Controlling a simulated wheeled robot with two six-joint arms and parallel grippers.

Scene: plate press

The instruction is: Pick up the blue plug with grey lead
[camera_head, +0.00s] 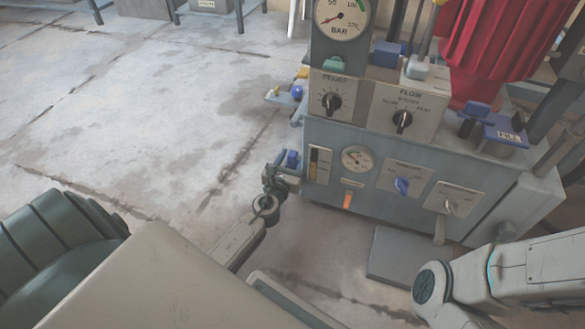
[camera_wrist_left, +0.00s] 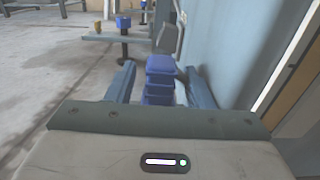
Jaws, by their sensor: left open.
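A blue block-shaped plug (camera_head: 292,158) sits at the left side of the grey press cabinet, low down. In the left wrist view the stepped blue plug (camera_wrist_left: 159,79) stands between the two fingers. My left gripper (camera_head: 284,170) is open around it, with a gap visible on the finger sides; I cannot tell whether either finger touches it. I cannot make out a grey lead on this plug for certain. Its lower part is hidden by my gripper in the left wrist view. My right gripper is out of view; only part of my right arm shows.
The press cabinet (camera_head: 335,205), with dials and knobs, stands right of my left gripper. Behind the plug, a bracket holds another blue part (camera_head: 297,92) and a yellow part (camera_head: 303,73). A grey slab (camera_head: 400,258) lies in front. Floor at left is clear.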

